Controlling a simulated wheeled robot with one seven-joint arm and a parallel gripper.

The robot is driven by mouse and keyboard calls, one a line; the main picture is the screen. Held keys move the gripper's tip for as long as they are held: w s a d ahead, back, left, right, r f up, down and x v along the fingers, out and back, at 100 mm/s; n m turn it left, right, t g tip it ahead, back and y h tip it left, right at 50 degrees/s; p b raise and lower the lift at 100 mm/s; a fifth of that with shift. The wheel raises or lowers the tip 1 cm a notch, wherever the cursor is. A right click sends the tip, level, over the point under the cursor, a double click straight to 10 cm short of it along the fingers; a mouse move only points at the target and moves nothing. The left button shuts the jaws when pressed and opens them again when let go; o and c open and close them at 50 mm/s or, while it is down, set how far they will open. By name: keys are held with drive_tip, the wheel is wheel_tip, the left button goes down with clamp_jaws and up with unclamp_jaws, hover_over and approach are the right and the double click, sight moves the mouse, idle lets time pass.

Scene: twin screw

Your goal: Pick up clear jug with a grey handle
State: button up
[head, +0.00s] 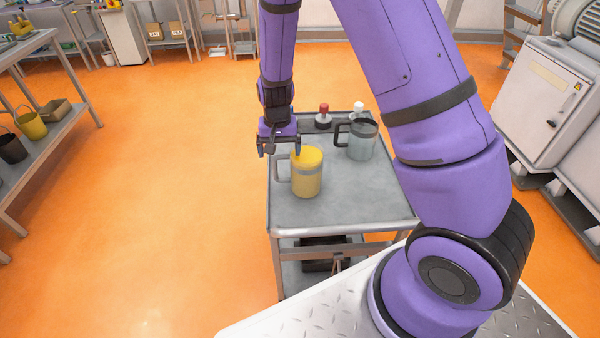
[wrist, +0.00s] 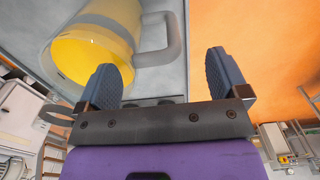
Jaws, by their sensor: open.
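A yellow jug with a grey handle and a grey band (head: 308,178) stands upright on the cart, its handle on the left. In the wrist view this jug (wrist: 92,55) shows a yellow inside and pale rim, and its grey handle lies beyond the gap between my fingertips. A clear, bluish-grey jug with a dark handle (head: 362,143) stands behind it to the right, near my arm. My gripper (head: 279,150) is open and empty at the yellow jug's handle side; the fingers also show in the wrist view (wrist: 165,78). Contact with the jug cannot be told.
The grey cart top (head: 345,207) is clear in front of the jugs. A red-topped item (head: 323,117) and a white-topped item (head: 358,109) stand at its back. A shelf (head: 45,140) is at the left and a white cabinet (head: 545,105) at the right.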

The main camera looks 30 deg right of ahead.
hover_over(283, 178)
drive_tip(key=shift+w+f, duration=0.1)
drive_tip(key=shift+f, duration=2.6)
clamp_jaws()
drive_tip(key=shift+r, duration=0.15)
